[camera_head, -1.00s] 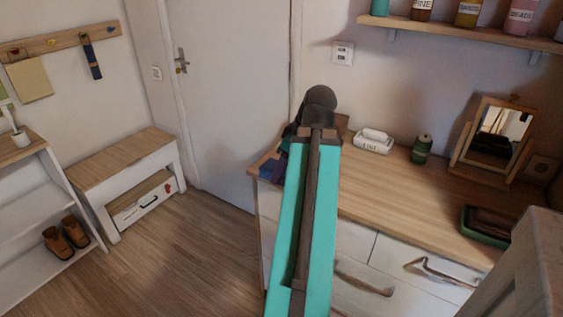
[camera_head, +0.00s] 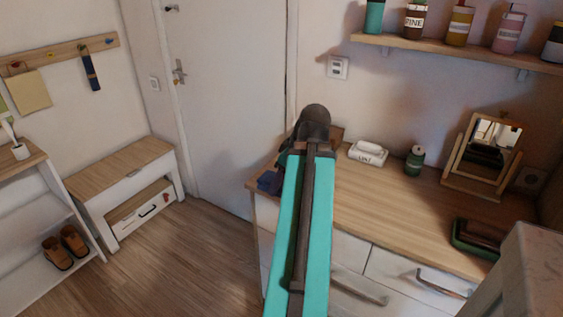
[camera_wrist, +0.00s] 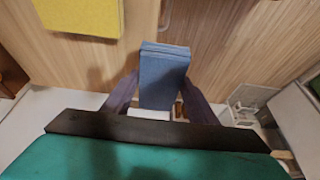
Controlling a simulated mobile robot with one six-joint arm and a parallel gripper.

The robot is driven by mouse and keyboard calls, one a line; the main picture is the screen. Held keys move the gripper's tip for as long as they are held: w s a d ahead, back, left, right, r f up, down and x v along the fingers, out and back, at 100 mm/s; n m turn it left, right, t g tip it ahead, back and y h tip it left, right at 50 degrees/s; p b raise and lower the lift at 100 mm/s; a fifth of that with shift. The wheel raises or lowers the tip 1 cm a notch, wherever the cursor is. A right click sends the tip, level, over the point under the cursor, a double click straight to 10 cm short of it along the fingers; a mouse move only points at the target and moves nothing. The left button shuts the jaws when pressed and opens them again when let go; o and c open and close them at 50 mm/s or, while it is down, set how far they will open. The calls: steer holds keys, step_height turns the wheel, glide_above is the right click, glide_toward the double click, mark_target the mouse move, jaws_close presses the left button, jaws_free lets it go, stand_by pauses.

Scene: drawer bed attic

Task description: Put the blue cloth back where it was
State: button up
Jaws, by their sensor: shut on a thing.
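The blue cloth (camera_wrist: 163,72) shows in the wrist view as a folded block between the two fingers of my gripper (camera_wrist: 158,98). My gripper is shut on it. A wood-grained surface lies beyond the cloth; I cannot tell whether the cloth touches it. In the head view, my arm hides the gripper at the left end of the wood-topped dresser (camera_head: 400,205). A dark blue patch (camera_head: 269,182) shows just left of my arm at the dresser's left end; I cannot tell if it is the held cloth.
On the dresser are a white box (camera_head: 367,153), a green bottle (camera_head: 414,161), a mirror (camera_head: 484,155) and a green tray (camera_head: 463,238). A bottle shelf (camera_head: 450,51) hangs above. A yellow item (camera_wrist: 80,15) shows in the wrist view. The floor (camera_head: 175,265) left of the dresser is clear.

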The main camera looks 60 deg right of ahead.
steer(key=shift+w+d+r+p, duration=0.1)
steer(key=shift+w+d+p, duration=0.35)
steer(key=shift+p, duration=1.9)
steer(key=d+p, duration=0.1)
steer(key=p, duration=0.1)
steer(key=w+d+p, duration=0.1)
steer(key=p, duration=0.1)
steer(key=shift+d, duration=0.2)
steer(key=w+d+p, duration=0.1)
steer(key=d, duration=0.2)
steer(key=w+d+f+p, duration=0.1)
steer(key=w+d, duration=0.1)
steer(key=d, duration=0.1)
steer(key=w+d, duration=0.2)
steer(key=d, duration=0.1)
steer(key=shift+w+d+f+p, duration=0.2)
steer(key=shift+f+p, duration=0.1)
steer(key=shift+p, duration=0.1)
steer(key=shift+f, duration=0.15)
steer(key=shift+f+p, duration=0.8)
steer(key=shift+f, duration=0.85)
steer(key=shift+f, duration=0.15)
steer(key=o, duration=0.9)
